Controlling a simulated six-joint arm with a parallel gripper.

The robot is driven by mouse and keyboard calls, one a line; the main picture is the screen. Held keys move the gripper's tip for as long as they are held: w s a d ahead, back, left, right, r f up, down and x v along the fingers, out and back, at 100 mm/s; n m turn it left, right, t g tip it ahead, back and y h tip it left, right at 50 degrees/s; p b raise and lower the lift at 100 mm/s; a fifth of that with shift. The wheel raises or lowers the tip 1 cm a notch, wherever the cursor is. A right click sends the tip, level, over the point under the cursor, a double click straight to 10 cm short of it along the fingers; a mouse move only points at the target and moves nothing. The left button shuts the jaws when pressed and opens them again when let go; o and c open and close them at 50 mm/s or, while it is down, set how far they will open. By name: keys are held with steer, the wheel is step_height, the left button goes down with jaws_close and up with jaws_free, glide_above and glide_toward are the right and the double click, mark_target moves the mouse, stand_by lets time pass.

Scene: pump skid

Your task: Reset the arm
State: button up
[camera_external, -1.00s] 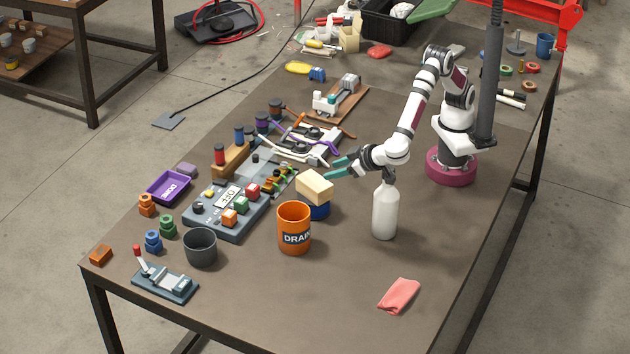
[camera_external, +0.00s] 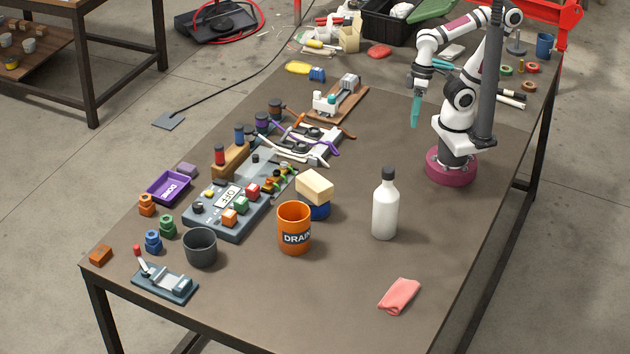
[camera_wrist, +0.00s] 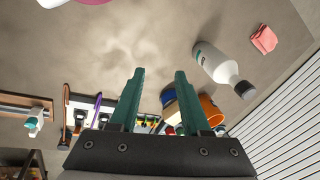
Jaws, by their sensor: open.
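My gripper (camera_external: 415,108) hangs above the table, pointing down, to the left of my base. In the wrist view its two teal fingers (camera_wrist: 157,100) stand apart with nothing between them. My arm is folded back close to its base. The white bottle with a dark cap (camera_external: 385,206) stands upright on the table, well apart from my gripper; it also shows at the upper right of the wrist view (camera_wrist: 215,62).
An orange DRAIN cup (camera_external: 295,230), a cream block on a blue round piece (camera_external: 314,187), and a control box (camera_external: 228,208) reading OFF stand left of the bottle. A pink cloth (camera_external: 399,295) lies at the front. A dark post (camera_external: 490,80) rises beside my arm.

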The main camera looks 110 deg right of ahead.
steer(key=shift+s+f+g, duration=0.35)
steer(key=shift+s+g, duration=0.05)
steer(key=shift+s, duration=0.2)
steer(key=shift+s+f+g, duration=0.3)
steer(key=shift+s+g, duration=0.1)
steer(key=shift+s, duration=0.2)
